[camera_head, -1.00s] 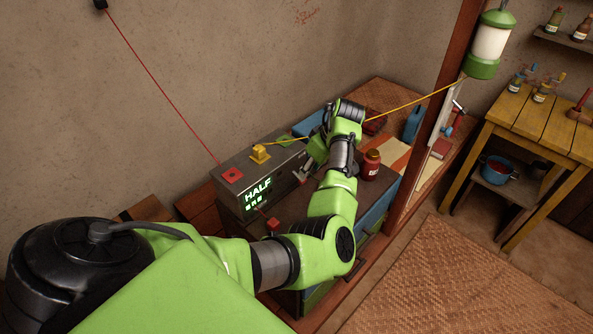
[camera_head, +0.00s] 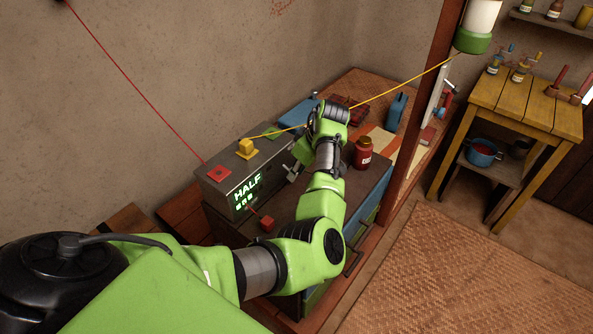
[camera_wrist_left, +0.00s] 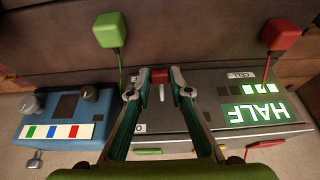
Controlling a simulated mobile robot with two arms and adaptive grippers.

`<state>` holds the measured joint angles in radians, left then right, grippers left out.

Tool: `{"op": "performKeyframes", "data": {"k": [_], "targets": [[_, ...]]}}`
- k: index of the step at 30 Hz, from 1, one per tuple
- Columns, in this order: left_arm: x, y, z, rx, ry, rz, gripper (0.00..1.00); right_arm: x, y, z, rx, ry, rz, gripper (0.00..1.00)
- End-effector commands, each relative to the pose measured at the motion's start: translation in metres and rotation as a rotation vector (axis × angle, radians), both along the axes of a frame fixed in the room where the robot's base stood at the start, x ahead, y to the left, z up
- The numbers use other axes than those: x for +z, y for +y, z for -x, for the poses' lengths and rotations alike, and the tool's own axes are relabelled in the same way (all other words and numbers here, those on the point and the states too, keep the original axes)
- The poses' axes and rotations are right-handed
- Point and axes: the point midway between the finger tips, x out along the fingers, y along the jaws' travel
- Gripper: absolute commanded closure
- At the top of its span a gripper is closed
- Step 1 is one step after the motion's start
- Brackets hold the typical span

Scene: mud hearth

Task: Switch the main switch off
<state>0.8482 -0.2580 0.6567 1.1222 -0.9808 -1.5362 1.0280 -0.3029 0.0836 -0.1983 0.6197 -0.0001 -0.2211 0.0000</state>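The grey power box (camera_head: 222,184) with a lit green "HALF" display (camera_head: 247,187) stands on the dark cabinet, against the wall. It shows upside down in the left wrist view (camera_wrist_left: 205,120). A small red piece (camera_wrist_left: 160,76) with a pale lever-like bar (camera_wrist_left: 162,93) shows on its front face, probably the main switch. An "O" mark (camera_wrist_left: 140,128) is near. My left gripper (camera_wrist_left: 159,88) is open, its fingertips on either side of the red piece; contact cannot be told. In the head view the left gripper (camera_head: 293,172) is at the box's right end, partly hidden by my wrist.
A blue device (camera_wrist_left: 68,112) is beside the box. A red jar (camera_head: 363,153) stands close to my forearm. A yellow cable (camera_head: 400,82) runs overhead to a post.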

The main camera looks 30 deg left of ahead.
Motion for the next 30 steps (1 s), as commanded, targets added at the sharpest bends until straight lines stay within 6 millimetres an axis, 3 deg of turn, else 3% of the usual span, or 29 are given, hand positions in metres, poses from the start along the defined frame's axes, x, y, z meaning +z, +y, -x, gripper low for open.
{"op": "performKeyframes", "data": {"k": [20,21,23,30], "targets": [[-0.007,0.002,0.0,0.002,-0.01,-0.13,1.0,-0.011,0.002,-0.003,0.0,-0.004,-0.003,0.6],[-0.006,0.002,0.0,0.002,-0.01,-0.13,0.76,-0.011,0.003,-0.003,0.0,-0.004,-0.004,0.6],[-0.006,0.002,0.0,0.002,-0.01,-0.13,0.64,-0.011,0.004,-0.003,-0.001,-0.005,-0.005,0.6],[-0.007,0.001,0.0,0.001,-0.01,-0.128,0.64,-0.011,0.008,-0.003,0.0,-0.005,-0.009,0.6]]}}
